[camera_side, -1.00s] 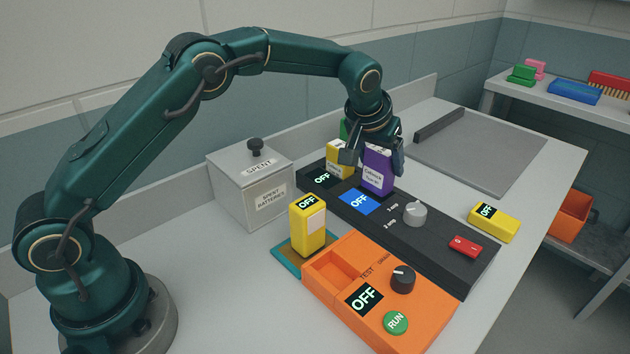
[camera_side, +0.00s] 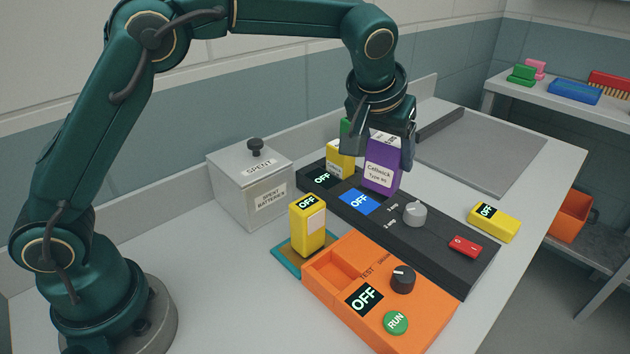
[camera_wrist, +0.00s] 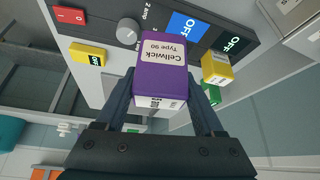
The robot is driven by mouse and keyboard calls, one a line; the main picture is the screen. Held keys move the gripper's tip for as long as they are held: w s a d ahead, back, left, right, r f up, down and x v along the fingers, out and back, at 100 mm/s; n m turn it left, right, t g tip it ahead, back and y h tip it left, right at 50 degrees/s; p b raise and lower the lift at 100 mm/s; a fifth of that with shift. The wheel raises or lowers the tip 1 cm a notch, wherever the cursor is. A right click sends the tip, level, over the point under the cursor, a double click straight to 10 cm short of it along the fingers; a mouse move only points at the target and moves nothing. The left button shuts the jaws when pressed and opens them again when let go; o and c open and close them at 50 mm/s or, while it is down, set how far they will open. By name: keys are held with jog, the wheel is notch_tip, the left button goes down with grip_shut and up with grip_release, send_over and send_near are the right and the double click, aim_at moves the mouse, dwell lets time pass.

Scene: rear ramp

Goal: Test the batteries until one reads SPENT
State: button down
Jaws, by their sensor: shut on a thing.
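My gripper (camera_side: 380,140) is shut on a purple battery (camera_side: 383,168) labelled "Cellwick Type 90", upright above the black charger. The battery also fills the middle of the wrist view (camera_wrist: 160,68), between my two fingers. The black charger (camera_side: 440,230) has two screens that read OFF, a grey knob (camera_side: 414,213) and a red switch (camera_side: 465,247). A yellow battery (camera_side: 340,160) stands at its far end, with a green one (camera_side: 346,128) partly hidden behind. The orange tester (camera_side: 420,325) has an empty bay (camera_side: 338,265), a dark knob (camera_side: 402,279), a green RUN button (camera_side: 395,322) and a screen reading OFF.
A yellow meter (camera_side: 307,225) reading OFF stands on a teal pad (camera_side: 290,258). Another yellow unit (camera_side: 493,223) reading OFF lies at the right. A grey lidded SPENT box (camera_side: 250,190) stands left of the charger. A grey mat (camera_side: 480,150) lies bare behind.

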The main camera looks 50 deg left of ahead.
jog(key=s+d+f, duration=0.1)
jog(key=s+d, duration=0.1)
jog(key=s, duration=0.5)
jog(key=s+d+f, duration=0.1)
jog(key=s+f, duration=0.1)
jog(key=s, duration=0.4)
jog(key=shift+s+f, duration=0.2)
jog(key=shift+f, duration=1.4)
jog(key=shift+s+f, duration=0.2)
jog(key=shift+f, duration=1.4)
jog(key=shift+f, duration=0.1)
